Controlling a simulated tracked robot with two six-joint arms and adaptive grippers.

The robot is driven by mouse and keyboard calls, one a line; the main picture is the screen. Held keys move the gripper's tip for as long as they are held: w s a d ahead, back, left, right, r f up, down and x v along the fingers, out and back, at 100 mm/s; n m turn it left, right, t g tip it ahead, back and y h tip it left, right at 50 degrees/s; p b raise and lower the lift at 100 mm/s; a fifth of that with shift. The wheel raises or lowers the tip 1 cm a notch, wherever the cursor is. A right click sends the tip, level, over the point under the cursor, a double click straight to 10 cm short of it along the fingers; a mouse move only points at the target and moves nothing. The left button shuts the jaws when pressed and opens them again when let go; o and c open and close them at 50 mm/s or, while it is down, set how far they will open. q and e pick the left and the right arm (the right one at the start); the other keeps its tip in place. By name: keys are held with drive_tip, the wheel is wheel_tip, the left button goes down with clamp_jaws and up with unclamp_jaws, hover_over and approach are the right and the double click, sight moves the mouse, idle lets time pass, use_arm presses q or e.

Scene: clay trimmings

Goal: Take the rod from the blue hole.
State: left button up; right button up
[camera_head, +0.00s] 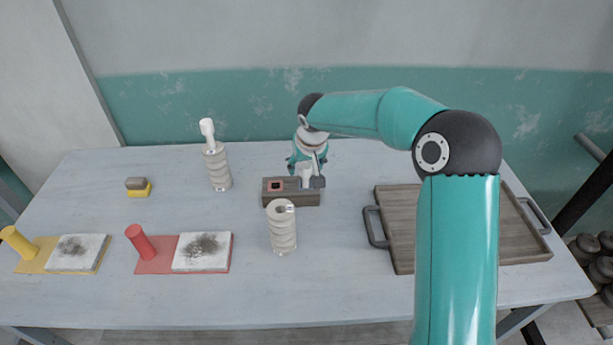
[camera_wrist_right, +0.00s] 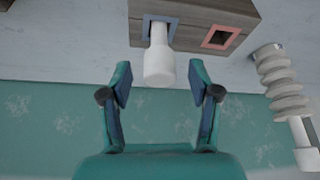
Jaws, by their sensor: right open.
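A white rod (camera_wrist_right: 159,62) with a thick rounded head stands in the blue-rimmed hole (camera_wrist_right: 148,25) of a brown wooden block (camera_wrist_right: 190,14). In the head view the block (camera_head: 290,199) sits at mid-table, and the rod (camera_head: 306,183) shows partly beneath my gripper; the blue rim is hidden there. My right gripper (camera_head: 309,166) is over the block's right end. In the wrist view the right gripper (camera_wrist_right: 160,76) is open, its fingers on either side of the rod's head with gaps. My left gripper is not in view.
The block's red-rimmed hole (camera_wrist_right: 221,37) is empty. A ribbed pale column (camera_head: 217,168) with a white rod stands left; another (camera_head: 282,228) stands in front. A wooden tray (camera_head: 392,200) lies right. Yellow (camera_head: 32,262) and red (camera_head: 157,258) boards lie front left, near a sponge (camera_head: 138,188).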

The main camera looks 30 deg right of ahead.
drive_tip(key=shift+w+f, duration=0.1)
drive_tip(key=shift+f, duration=0.1)
clamp_jaws()
drive_tip(key=shift+r, duration=0.1)
